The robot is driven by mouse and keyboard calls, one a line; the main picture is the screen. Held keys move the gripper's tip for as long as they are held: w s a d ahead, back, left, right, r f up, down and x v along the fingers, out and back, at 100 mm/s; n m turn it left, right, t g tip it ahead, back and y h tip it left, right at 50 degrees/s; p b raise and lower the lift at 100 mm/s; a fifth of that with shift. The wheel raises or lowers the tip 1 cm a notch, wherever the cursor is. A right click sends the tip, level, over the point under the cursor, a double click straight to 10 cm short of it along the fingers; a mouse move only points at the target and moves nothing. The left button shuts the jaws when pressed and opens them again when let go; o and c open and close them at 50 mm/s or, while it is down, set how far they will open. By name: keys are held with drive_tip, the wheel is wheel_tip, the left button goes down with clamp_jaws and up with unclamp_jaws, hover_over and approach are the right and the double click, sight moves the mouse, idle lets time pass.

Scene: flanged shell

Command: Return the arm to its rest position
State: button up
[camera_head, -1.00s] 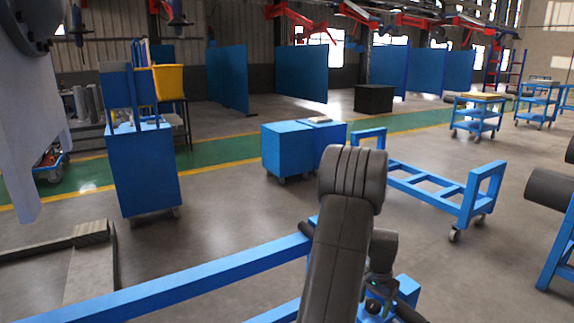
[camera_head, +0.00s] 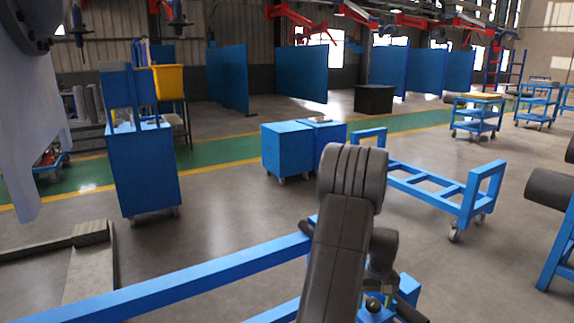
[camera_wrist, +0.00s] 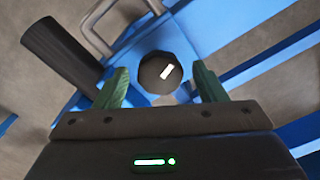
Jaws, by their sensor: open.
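My arm (camera_head: 340,240) reaches forward over a blue frame (camera_head: 180,285) at the lower middle of the head view. My gripper (camera_wrist: 161,72) shows in the wrist view with two green fingers spread apart. A dark round knob (camera_wrist: 163,75) with a pale mark lies between the fingers in that picture; a visible gap separates it from each finger. I cannot tell its depth relative to the fingertips. In the head view a small dark ball (camera_head: 373,305) shows below my wrist, and the fingers there are hidden or too small to make out.
A dark cylinder (camera_wrist: 62,55) lies left of my fingers, near a grey handle (camera_wrist: 118,22). Blue cabinets (camera_head: 288,149) and a low blue cart (camera_head: 425,184) stand beyond the arm. A dark cylinder (camera_head: 548,190) rests on a stand at right. Grey floor between is clear.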

drive_tip(key=n, duration=0.5)
drive_tip(key=shift+n+b, duration=0.3)
drive_tip(key=shift+b, duration=0.05)
drive_tip(key=shift+n+b, duration=0.35)
drive_tip(key=shift+n, duration=1.95)
